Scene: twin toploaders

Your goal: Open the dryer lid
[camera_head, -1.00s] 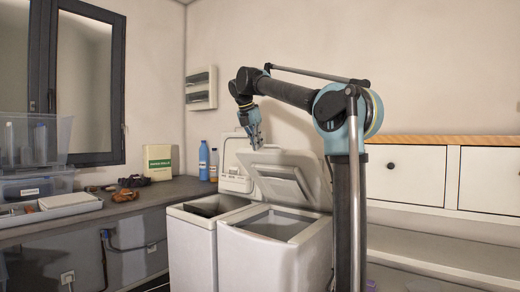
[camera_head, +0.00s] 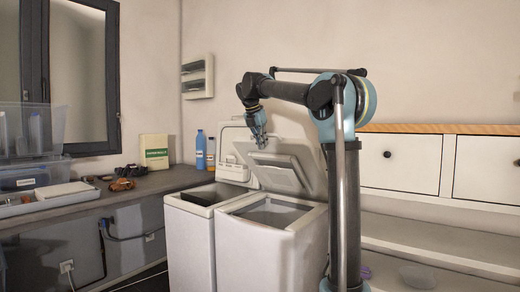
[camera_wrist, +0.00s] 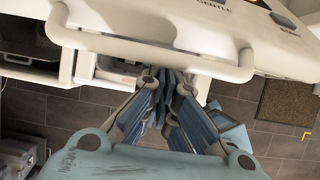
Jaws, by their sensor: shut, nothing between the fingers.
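Two white top-loading machines stand side by side in the head view, the left one (camera_head: 190,240) and the right one (camera_head: 265,252). I cannot tell which is the dryer. The right machine's lid (camera_head: 300,160) is raised and leans back over an open tub. The left machine's top is also open, with a white panel (camera_head: 231,150) upright behind it. My gripper (camera_head: 261,145) is shut and empty, pointing down at the raised lid's upper edge; contact is unclear. In the wrist view my gripper (camera_wrist: 178,125) is below a white rounded rim (camera_wrist: 150,52).
A grey counter (camera_head: 150,188) is at the left, with two bottles (camera_head: 201,150), a green-and-white box (camera_head: 154,152) and a clear bin (camera_head: 30,130). White drawers (camera_head: 400,163) and a low shelf are at the right. Wall is behind the machines.

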